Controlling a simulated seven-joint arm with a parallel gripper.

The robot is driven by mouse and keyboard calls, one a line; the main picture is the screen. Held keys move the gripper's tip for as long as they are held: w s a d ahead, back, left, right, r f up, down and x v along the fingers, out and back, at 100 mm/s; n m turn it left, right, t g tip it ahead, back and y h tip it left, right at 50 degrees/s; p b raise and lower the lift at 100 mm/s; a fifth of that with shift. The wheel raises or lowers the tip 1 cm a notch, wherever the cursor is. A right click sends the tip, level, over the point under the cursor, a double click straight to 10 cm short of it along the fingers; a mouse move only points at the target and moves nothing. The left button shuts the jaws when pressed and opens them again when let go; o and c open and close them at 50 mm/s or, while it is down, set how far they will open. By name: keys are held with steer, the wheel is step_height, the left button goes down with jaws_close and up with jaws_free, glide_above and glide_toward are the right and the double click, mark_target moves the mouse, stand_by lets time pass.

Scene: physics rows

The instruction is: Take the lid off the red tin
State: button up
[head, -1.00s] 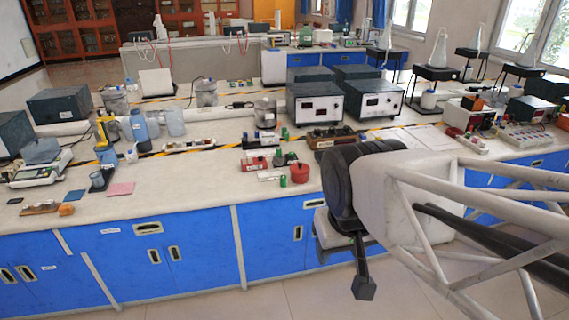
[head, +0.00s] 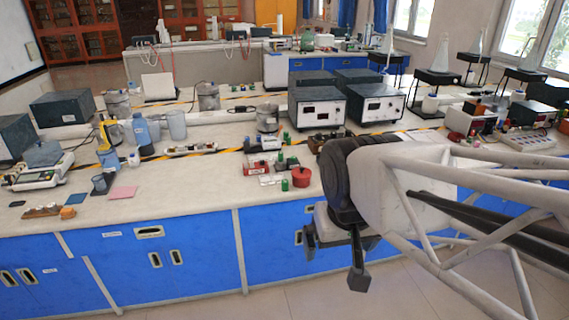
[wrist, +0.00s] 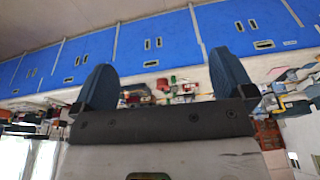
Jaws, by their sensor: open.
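The red tin (head: 302,178) is a small, round red container near the front edge of the white bench in the head view. Its lid is too small to make out apart from the body. My gripper (head: 335,258) hangs in front of the bench edge, right of the tin and lower in the picture, apart from it. In the wrist view my gripper (wrist: 163,80) has its two dark fingers spread wide with nothing held between them. A small red thing (wrist: 163,84) shows beyond the fingers there and looks like the tin.
A small green bottle (head: 285,185) stands just left of the tin. A red block (head: 256,168) and other small items lie behind and left. Meters (head: 318,107) stand farther back. The bench front (head: 190,262) has blue cupboards.

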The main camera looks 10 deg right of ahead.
steer(key=w+d+r+m, duration=0.1)
steer(key=w+r+m, duration=0.1)
steer(key=w, duration=0.7)
steer(key=w+d+r+m, duration=0.1)
steer(key=w+r+m, duration=0.15)
steer(key=w, duration=0.65)
steer(key=m+g, duration=0.3)
steer(key=m, duration=1.1)
glide_above(302, 168)
step_height(302, 168, down, 23)
steer(key=shift+s+f, duration=0.15)
steer(key=shift+w+d+f, duration=0.15)
steer(key=shift+w+f, duration=0.1)
steer(key=shift+f, duration=0.05)
steer(key=shift+f, duration=1.3)
